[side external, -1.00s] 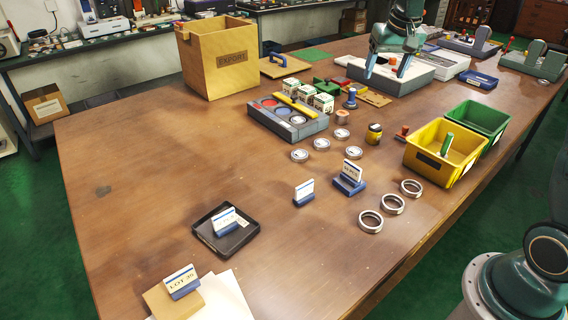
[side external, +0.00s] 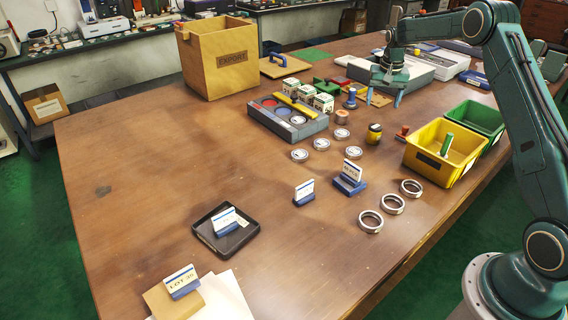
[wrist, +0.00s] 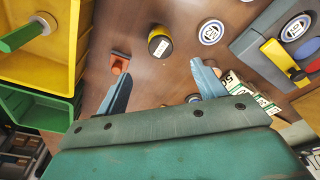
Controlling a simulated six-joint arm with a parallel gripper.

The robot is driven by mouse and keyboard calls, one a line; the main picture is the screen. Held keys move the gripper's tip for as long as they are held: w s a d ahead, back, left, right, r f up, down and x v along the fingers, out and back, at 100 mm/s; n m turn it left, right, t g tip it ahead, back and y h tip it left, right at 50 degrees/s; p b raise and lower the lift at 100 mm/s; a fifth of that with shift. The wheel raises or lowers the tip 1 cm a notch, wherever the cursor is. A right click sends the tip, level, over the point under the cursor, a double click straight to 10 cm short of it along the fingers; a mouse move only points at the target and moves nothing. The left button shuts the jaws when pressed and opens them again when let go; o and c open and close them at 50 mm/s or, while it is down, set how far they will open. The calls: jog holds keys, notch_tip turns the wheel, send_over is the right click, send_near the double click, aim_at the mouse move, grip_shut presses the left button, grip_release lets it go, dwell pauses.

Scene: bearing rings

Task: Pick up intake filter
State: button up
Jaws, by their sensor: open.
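No part is clearly marked as the intake filter, so I cannot tell which one it is. A small yellow-and-black cylinder with a label (side external: 374,134) stands on the table left of the yellow bin. It also shows in the wrist view (wrist: 160,42), beyond my fingertips. A small copper-topped round part (side external: 341,117) stands to its left. My gripper (side external: 384,99) is open and empty, pointing down over the far part of the table. Its two spread fingers show in the wrist view (wrist: 160,73), with bare table between their tips.
A yellow bin (side external: 420,163) holding a green part and a green bin (side external: 488,114) stand at the right. Orange-red stamp (side external: 402,132), blue-handled stamp (side external: 351,98), silver discs (side external: 300,155) and grey tray (side external: 262,121) lie nearby. The table's left half is mostly clear.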

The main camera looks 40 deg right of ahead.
aim_at(376, 126)
jog(key=shift+w+d+f, duration=0.15)
jog(key=shift+f, duration=1.15)
jog(key=shift+w+d+f, duration=0.1)
jog(key=shift+f, duration=1.2)
jog(key=shift+w+d+f, duration=0.15)
jog(key=shift+f, duration=1.55)
jog(key=shift+d+f, duration=0.1)
jog(key=shift+w+d+f, duration=0.1)
jog(key=shift+w+f, duration=0.05)
jog(key=shift+f, duration=0.65)
jog(key=shift+w+d+f, duration=0.1)
jog(key=shift+d+f, duration=0.05)
jog(key=shift+f, duration=0.7)
jog(key=shift+w+d+f, duration=0.1)
jog(key=shift+w+f, duration=0.05)
jog(key=shift+f, duration=0.65)
jog(key=c, duration=1)
jog(key=shift+c, duration=0.4)
jog(key=shift+r, duration=0.1)
